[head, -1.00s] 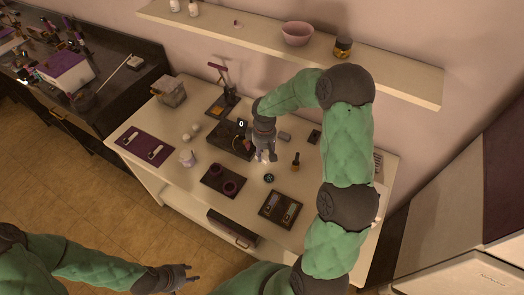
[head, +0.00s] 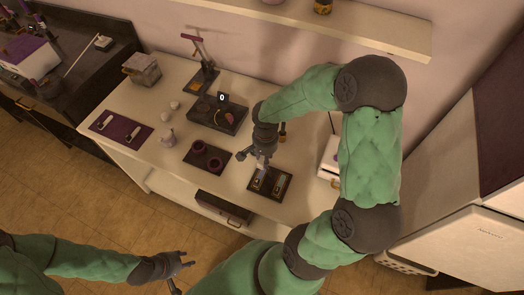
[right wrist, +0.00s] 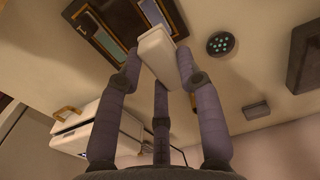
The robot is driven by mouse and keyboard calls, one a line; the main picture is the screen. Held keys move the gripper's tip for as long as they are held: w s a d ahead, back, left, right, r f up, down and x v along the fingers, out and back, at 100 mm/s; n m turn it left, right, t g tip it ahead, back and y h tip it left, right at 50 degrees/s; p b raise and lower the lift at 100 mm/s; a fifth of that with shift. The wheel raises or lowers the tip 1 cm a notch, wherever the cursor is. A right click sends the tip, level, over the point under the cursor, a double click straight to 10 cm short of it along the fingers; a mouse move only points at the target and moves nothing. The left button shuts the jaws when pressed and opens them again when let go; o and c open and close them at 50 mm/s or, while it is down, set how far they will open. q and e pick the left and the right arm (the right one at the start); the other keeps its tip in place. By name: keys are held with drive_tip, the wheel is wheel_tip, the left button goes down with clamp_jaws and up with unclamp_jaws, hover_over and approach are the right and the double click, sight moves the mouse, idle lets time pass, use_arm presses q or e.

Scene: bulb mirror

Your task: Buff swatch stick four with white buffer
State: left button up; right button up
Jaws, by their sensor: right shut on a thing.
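My right gripper (head: 260,162) is shut on a pale, nearly white block (right wrist: 157,52), seen between its fingers in the right wrist view. In the head view it hangs over the back edge of a dark tray (head: 285,188) with gold-edged slots and pale inserts. The tray also shows in the right wrist view (right wrist: 93,32), beside the block; I cannot tell whether they touch. Which piece is swatch stick four cannot be read. My left gripper (head: 182,262) is empty, fingers spread, in front of the table. Two pale sticks (head: 133,133) lie on a purple mat (head: 118,132) at the left.
A holder with two dark purple rings (head: 208,157) stands left of the tray. A dark stand marked 0 (head: 218,117) is behind it. A white box (head: 329,168) stands right, partly behind my arm. A round dark pot (right wrist: 221,43) sits near the tray.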

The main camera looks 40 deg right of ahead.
sight(264, 174)
drive_tip(key=shift+s+f, duration=0.1)
drive_tip(key=shift+f, duration=0.05)
drive_tip(key=shift+f+b, duration=1.1)
drive_tip(key=shift+f, duration=0.65)
drive_tip(key=shift+f+b, duration=0.75)
drive_tip(key=shift+b, duration=0.1)
drive_tip(key=shift+f+b, duration=0.4)
drive_tip(key=shift+b, duration=0.2)
drive_tip(key=shift+a, duration=0.1)
drive_tip(key=shift+s+a+f+b, duration=0.1)
drive_tip(key=shift+s+a+b, duration=0.3)
drive_tip(key=shift+a+b, duration=0.2)
drive_tip(key=shift+w+d, duration=0.5)
drive_tip(key=shift+d, duration=0.35)
drive_tip(key=shift+s+a+b, duration=0.25)
drive_tip(key=shift+a+b, duration=0.05)
drive_tip(key=shift+a, duration=0.15)
drive_tip(key=shift+s+a+b, duration=0.2)
drive_tip(key=shift+a+b, duration=0.05)
drive_tip(key=shift+a, duration=0.2)
drive_tip(key=shift+d, duration=0.15)
